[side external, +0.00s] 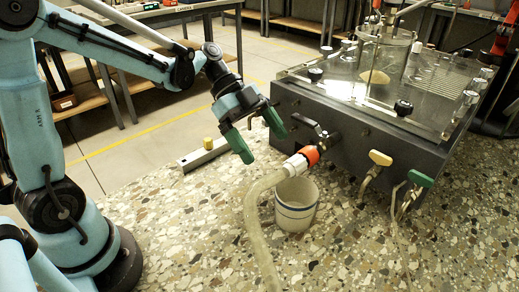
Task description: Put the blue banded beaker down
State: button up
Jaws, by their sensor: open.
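The blue banded beaker (296,211) is a whitish cup with blue bands. It stands upright on the speckled stone top (190,235), in front of the dark tank (345,140). A hose with an orange and white fitting passes over its upper left and hides part of its rim. My gripper (262,144), with green fingers, is open and empty. In the picture it is above and to the left of the beaker, apart from it, close to the tank's left corner.
The pale hose (255,225) runs from the orange fitting (309,156) down to the front edge. Yellow (380,158) and green (420,178) valve handles stick out of the tank.

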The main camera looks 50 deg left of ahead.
jog(key=s+a+n+t+y, duration=0.6)
jog(key=n+y, duration=0.3)
jog(key=n, duration=0.8)
jog(key=shift+s+a, duration=0.15)
jog(key=shift+s, duration=0.4)
